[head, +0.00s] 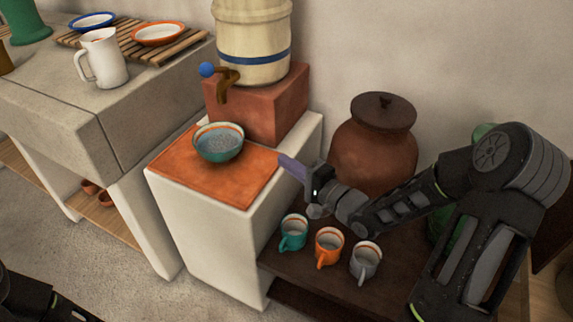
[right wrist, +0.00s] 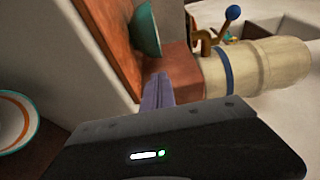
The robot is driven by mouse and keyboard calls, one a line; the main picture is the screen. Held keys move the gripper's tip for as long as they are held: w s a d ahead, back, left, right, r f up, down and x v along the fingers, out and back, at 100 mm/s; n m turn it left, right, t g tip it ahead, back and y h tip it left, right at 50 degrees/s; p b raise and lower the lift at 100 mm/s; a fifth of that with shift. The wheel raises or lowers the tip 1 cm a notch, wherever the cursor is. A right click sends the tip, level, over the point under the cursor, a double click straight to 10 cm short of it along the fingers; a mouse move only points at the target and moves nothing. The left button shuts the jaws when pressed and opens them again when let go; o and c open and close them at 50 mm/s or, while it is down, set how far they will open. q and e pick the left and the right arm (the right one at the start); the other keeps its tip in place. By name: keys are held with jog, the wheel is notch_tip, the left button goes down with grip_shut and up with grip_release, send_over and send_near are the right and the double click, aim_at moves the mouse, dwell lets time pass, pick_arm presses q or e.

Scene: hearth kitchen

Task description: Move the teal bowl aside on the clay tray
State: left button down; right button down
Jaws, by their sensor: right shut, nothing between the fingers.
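The teal bowl (head: 219,142) sits upright on the clay tray (head: 233,185), toward its back, below the brass spigot. It looks to hold something grey-blue, perhaps water. Its teal side also shows in the right wrist view (right wrist: 145,30), with part of the orange-brown tray (right wrist: 110,35) beside it. My right gripper (head: 285,163) is at the tray's right edge, right of the bowl and apart from it. Its fingers (right wrist: 158,88) are shut and empty. My left gripper is out of view; only a dark part of my body shows at the bottom left in the head view.
A cream barrel (head: 252,40) with a blue-knobbed spigot (head: 208,70) stands on a red block (head: 262,110) behind the bowl. A brown lidded jar (head: 372,145) and teal, orange and grey mugs (head: 329,245) stand on the dark low shelf at right. The tray's front part is bare.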

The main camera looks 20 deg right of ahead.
aim_at(214, 155)
jog(key=b+x, duration=0.1)
jog(key=x, duration=0.6)
jog(key=shift+f, duration=0.1)
jog(key=w+a, duration=0.1)
jog(key=a+b, duration=0.1)
jog(key=a, duration=0.1)
jog(key=shift+w+a, duration=0.1)
jog(key=shift+w, duration=0.3)
jog(key=shift+w+a, duration=0.15)
jog(key=shift+a, duration=0.2)
jog(key=w+a+b, duration=0.1)
jog(key=a, duration=0.2)
jog(key=w+a+b, duration=0.1)
jog(key=w+a, duration=0.1)
jog(key=a, duration=0.2)
jog(key=w+a+b, duration=0.1)
jog(key=a, duration=0.2)
jog(key=shift+w+a+b, duration=0.3)
jog(key=shift+w+b, duration=0.05)
